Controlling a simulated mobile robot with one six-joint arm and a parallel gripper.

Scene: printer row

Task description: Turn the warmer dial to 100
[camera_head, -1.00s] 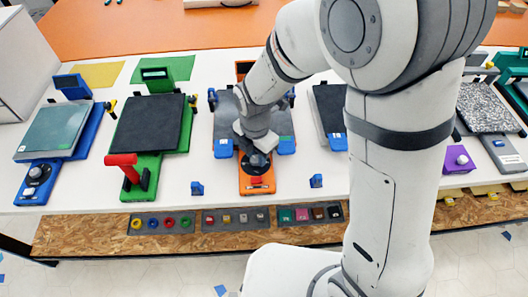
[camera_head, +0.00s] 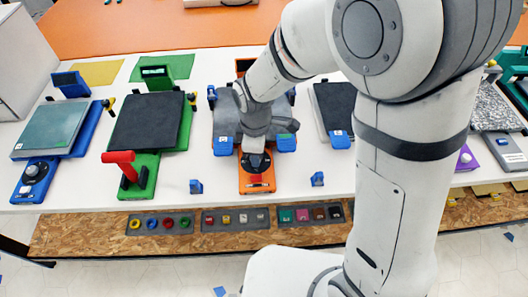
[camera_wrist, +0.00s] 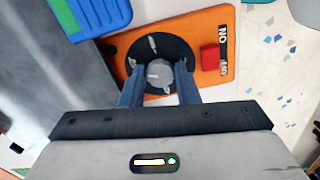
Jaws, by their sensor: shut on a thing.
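The warmer dial is a round grey knob (camera_wrist: 159,73) on a black disc (camera_wrist: 160,47) with pale marks, set in an orange panel (camera_wrist: 130,45). My gripper (camera_wrist: 160,88) is shut on the knob, one finger on each side. The marks are too small to read. In the head view my gripper (camera_head: 254,160) points down over the orange panel (camera_head: 257,186) at the front of the middle device. My wrist covers most of the dial there.
A red switch (camera_wrist: 210,58) beside an "ON" label sits close to the dial. A green device with a red handle (camera_head: 119,157) and a blue device (camera_head: 39,178) stand to the left. Small blue blocks (camera_head: 196,186) flank the orange panel. Trays of small parts line the front shelf.

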